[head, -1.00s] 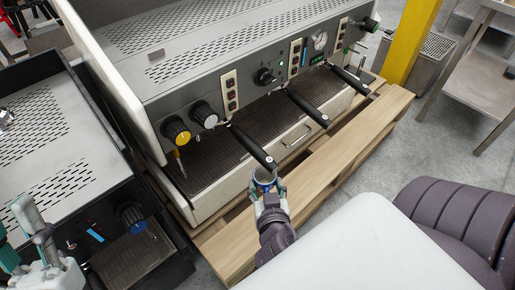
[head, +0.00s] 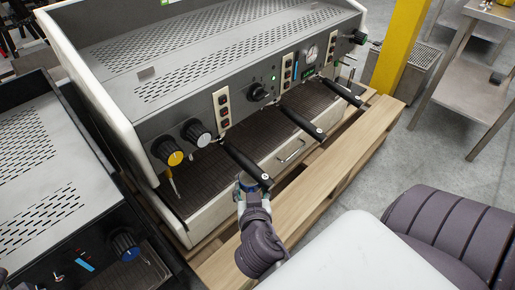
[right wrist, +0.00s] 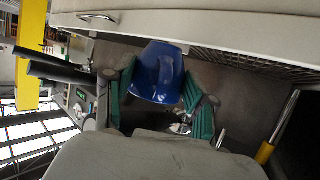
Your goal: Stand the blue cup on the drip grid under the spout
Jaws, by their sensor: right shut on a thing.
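The blue cup (head: 247,183) is in my right gripper (head: 252,191), in front of the coffee machine and by the end of the left black handle (head: 243,160). In the right wrist view the cup (right wrist: 157,72) sits between the green-padded fingers of that gripper (right wrist: 160,98), which is shut on it. The brown drip grid (head: 200,178) lies behind the machine's pale front edge, beyond the cup. It also shows in the right wrist view (right wrist: 265,65). The cup is outside the grid. The spout cannot be made out in either view.
The coffee machine (head: 215,75) stands on a wooden pallet (head: 330,180). Further black handles (head: 302,124) jut forward to the right. A second dark machine (head: 40,200) is at the left. A yellow post (head: 402,48) and a metal table (head: 480,88) are at the right.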

